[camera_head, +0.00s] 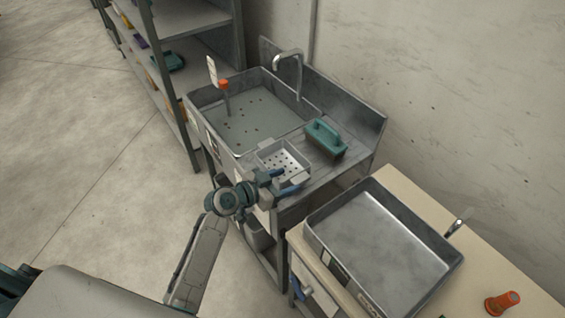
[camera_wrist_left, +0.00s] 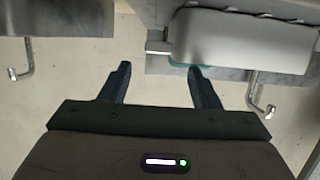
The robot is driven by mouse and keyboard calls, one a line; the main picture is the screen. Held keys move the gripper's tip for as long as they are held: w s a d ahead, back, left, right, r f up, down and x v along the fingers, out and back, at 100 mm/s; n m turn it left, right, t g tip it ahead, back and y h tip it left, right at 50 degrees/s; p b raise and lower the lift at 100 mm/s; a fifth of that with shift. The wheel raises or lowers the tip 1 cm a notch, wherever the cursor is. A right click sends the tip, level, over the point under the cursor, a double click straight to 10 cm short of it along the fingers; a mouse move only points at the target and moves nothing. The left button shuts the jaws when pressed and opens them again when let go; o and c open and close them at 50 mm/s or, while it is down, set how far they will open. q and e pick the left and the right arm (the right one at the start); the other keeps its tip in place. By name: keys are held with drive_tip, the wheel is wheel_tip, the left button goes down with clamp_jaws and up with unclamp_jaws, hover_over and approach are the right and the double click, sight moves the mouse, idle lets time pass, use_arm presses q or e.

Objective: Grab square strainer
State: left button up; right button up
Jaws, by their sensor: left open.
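The square strainer (camera_head: 283,160) is a small grey metal tray with holes in its base. It sits at the front edge of the sink unit, right of the basin. My left gripper (camera_head: 284,182) is open at the strainer's near side, by its front right corner; I cannot tell whether they touch. In the wrist view the left gripper's (camera_wrist_left: 158,72) two dark fingers are apart with nothing between them. A pale grey rounded box shape (camera_wrist_left: 240,42) lies beyond the right finger; I cannot tell if it is the strainer. My right gripper is out of view.
The sink basin (camera_head: 250,123) has an orange-handled tool (camera_head: 224,90) at its left. A large metal tray (camera_head: 375,245) and an orange object (camera_head: 502,302) are on the right table. A shelf (camera_head: 185,25) stands behind.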

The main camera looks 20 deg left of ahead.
sight(302, 176)
use_arm(q)
drive_tip(key=p+x, duration=0.2)
drive_tip(key=x, duration=0.2)
drive_tip(key=shift+d+f, duration=0.15)
drive_tip(key=shift+f, duration=0.05)
drive_tip(key=shift+w+d+f, duration=0.15)
drive_tip(key=shift+w, duration=0.05)
drive_tip(key=shift+f, duration=0.1)
drive_tip(key=c, duration=1)
clamp_jaws()
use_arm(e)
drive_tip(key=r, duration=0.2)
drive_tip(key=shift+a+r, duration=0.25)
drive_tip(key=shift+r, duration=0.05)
